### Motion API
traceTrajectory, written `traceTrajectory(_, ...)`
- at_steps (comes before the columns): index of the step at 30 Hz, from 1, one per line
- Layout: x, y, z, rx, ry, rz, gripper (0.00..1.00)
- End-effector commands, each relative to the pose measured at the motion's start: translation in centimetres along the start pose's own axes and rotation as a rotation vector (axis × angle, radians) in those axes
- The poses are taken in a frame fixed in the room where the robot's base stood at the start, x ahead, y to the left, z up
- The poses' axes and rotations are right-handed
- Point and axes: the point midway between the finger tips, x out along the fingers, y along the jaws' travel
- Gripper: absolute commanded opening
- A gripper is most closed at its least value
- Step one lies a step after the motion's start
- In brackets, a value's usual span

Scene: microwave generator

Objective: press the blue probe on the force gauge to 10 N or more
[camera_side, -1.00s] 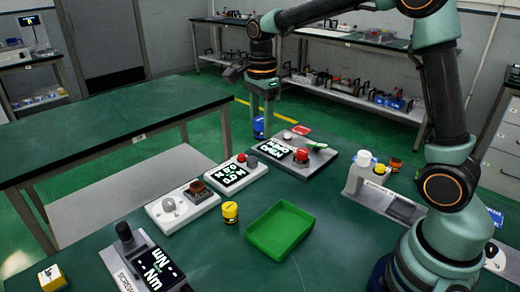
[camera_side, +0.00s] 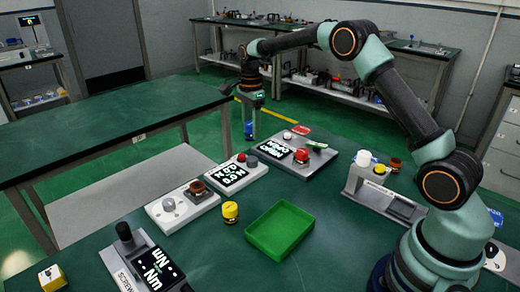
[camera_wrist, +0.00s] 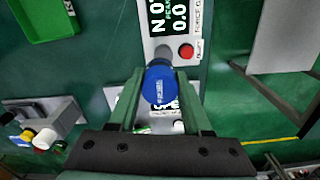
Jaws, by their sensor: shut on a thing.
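The blue probe (camera_side: 248,132) is held in my gripper (camera_side: 250,122), which is shut on it. It hangs in the air near the far end of the force gauge (camera_side: 214,185), and I see no contact. The display (camera_wrist: 175,15) there shows N and 0.0, partly cut off.
A green tray (camera_side: 280,229) and a yellow cylinder (camera_side: 230,212) stand in front of the gauge. Another device with a display and red button (camera_side: 302,156) stands to its right. A torque device (camera_side: 150,270) is at front left.

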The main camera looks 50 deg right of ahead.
Motion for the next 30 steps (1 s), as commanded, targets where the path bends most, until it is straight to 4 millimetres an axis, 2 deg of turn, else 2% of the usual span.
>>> traceTrajectory(8,1.4,-0.7,-0.6,0.0,0.0,0.0,0.0)
traceTrajectory(22,5.8,-0.7,-0.5,0.0,0.0,0.001,0.0)
traceTrajectory(30,6.8,-0.7,-0.5,0.0,0.0,-0.001,0.0)
